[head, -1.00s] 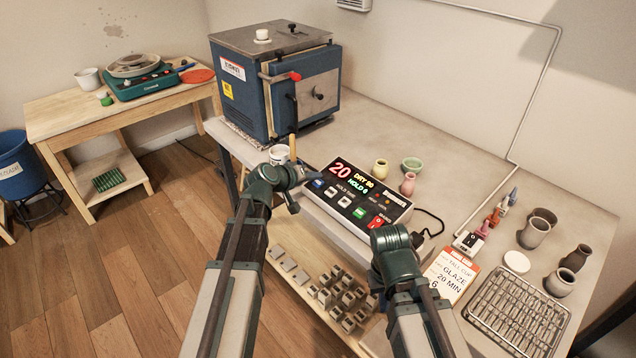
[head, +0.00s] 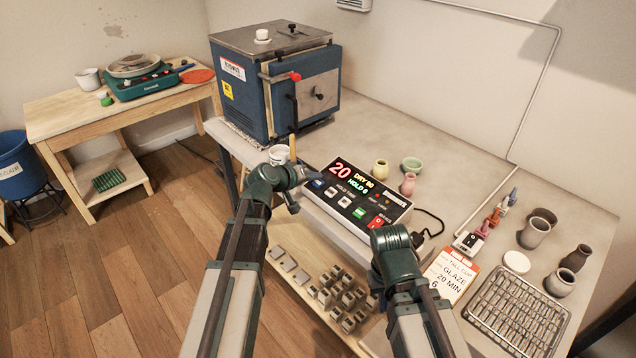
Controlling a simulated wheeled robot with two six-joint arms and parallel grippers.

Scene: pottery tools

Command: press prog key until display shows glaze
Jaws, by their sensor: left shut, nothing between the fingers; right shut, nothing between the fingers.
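The controller box (head: 362,192) lies on the grey table with a lit display (head: 350,176). The display reads "20" in red, "DRY 90" in yellow and "HOLD 6" in green. Below it is a row of keys: a blue key (head: 318,183), pale keys (head: 337,195), a green key (head: 360,213) and a red switch (head: 377,222). The key labels are too small to read. My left gripper (head: 299,190) is shut and empty near the blue key at the box's left end; whether it touches is unclear. My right gripper (head: 412,238) is near the box's right front corner, its fingers mostly hidden.
A card (head: 451,276) reading "GLAZE 20 MIN 6" lies right of the box. A blue kiln (head: 275,85) stands behind left. A white cup (head: 279,155) sits by my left gripper. Small pots (head: 380,169) stand behind the box. A wire rack (head: 516,310) is at right.

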